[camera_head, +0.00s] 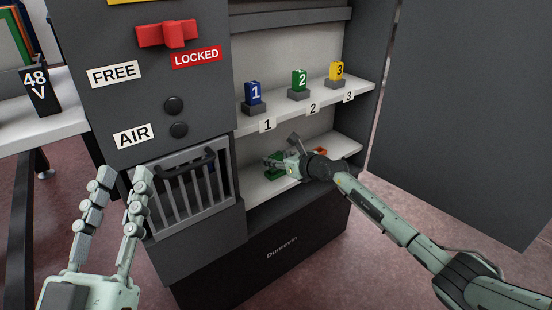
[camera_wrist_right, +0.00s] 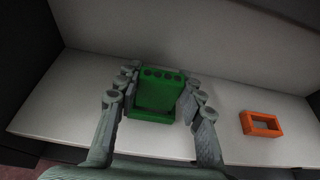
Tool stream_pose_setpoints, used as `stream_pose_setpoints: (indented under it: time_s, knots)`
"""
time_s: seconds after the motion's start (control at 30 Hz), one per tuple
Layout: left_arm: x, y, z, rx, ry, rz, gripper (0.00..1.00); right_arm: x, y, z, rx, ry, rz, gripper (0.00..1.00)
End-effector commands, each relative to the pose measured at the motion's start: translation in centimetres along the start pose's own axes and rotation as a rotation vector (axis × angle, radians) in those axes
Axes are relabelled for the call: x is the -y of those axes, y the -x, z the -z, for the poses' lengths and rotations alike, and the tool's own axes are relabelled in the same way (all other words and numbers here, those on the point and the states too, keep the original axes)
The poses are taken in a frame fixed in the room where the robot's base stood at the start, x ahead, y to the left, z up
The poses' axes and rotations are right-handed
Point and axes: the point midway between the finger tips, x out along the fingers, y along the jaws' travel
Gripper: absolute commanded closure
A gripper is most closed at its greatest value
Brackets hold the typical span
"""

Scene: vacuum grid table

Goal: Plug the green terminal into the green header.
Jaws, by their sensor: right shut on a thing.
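My right gripper (camera_head: 272,163) reaches into the lower compartment of the grey cabinet. In the right wrist view its fingers (camera_wrist_right: 160,98) are shut on the sides of a green block, the green terminal (camera_wrist_right: 158,92), with a row of holes along its top. A wider green ledge, possibly the green header (camera_wrist_right: 150,115), shows at its near lower edge; I cannot tell whether the two are separate pieces or joined. Green also shows below the gripper in the head view (camera_head: 275,175). My left gripper (camera_head: 124,174) is open and empty in front of the cabinet, at the left.
An orange hollow block (camera_wrist_right: 262,123) lies right of the gripper on the lower shelf (camera_wrist_right: 60,105). Blue, green and yellow numbered blocks (camera_head: 299,82) stand on the upper shelf. A barred grey door (camera_head: 188,200) is left of the right gripper. A dark panel (camera_head: 465,110) stands at the right.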

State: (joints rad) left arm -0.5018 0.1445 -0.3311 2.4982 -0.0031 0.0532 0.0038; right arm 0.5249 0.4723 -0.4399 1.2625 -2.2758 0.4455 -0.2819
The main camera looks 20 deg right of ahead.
Motion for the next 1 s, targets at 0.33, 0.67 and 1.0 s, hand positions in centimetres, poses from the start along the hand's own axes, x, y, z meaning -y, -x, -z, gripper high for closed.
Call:
stream_pose_setpoints:
  time_s: [0.33,0.67,1.0]
  knots:
    - [0.0,0.2,-0.5,0.0,0.0,0.0,0.68,0.0,-0.4,0.9,0.001,0.001,0.0,0.86]
    - [0.0,0.5,-0.9,0.0,0.0,0.0,0.68,0.0,-0.7,1.6,0.0,0.0,0.0,0.86]
    - [0.0,0.5,-1.1,0.0,0.0,0.0,0.68,0.0,-0.8,2.0,0.0,0.0,0.0,0.46]
